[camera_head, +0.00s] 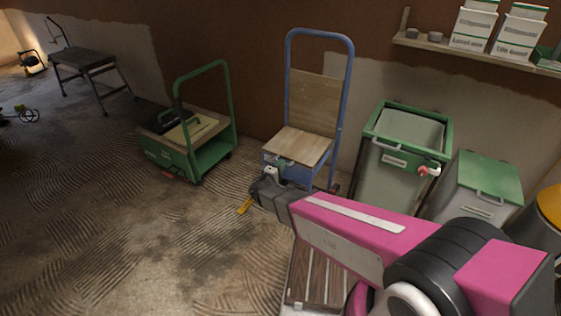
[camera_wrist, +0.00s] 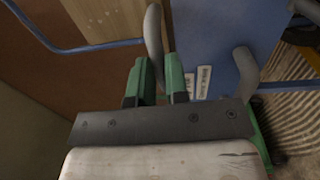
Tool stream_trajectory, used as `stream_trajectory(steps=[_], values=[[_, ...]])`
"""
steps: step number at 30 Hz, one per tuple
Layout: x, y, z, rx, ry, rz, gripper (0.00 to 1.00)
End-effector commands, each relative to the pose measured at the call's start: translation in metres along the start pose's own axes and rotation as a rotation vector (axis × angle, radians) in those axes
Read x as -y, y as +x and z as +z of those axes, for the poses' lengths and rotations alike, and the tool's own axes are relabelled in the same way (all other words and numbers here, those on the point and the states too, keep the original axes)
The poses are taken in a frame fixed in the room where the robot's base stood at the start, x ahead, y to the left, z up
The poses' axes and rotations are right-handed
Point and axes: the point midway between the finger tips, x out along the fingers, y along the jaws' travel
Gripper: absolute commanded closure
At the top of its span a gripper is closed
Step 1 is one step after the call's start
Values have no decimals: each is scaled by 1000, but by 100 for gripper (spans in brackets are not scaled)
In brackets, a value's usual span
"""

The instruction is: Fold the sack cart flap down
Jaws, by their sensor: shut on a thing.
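The sack cart (camera_head: 346,75) stands against the wall, with a blue tube frame and a wooden back panel. A wooden board (camera_head: 304,145) juts forward low on it, above a blue front (camera_head: 300,174); I take this board for the flap. My gripper (camera_head: 284,163) is at the cart's front edge, beside the board. In the wrist view its green fingers (camera_wrist: 160,80) are closed around a grey curved bar (camera_wrist: 154,38). A blue panel with small labels (camera_wrist: 215,40) and wood (camera_wrist: 108,22) lie just beyond. My arm hides the cart's lower part.
A green trolley (camera_head: 205,150) stands to the left. Green-topped bins (camera_head: 365,180) stand close on the right, under a shelf (camera_head: 425,42) with boxes. The floor at front left is clear.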

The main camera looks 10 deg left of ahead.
Motion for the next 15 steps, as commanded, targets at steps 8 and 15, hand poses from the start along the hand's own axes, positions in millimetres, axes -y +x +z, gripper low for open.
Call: stream_trajectory(steps=[8, 15], values=[[12, 0, 1, 4, 3, -5, 100], [15, 0, 0, 1, 2, -10, 100]])
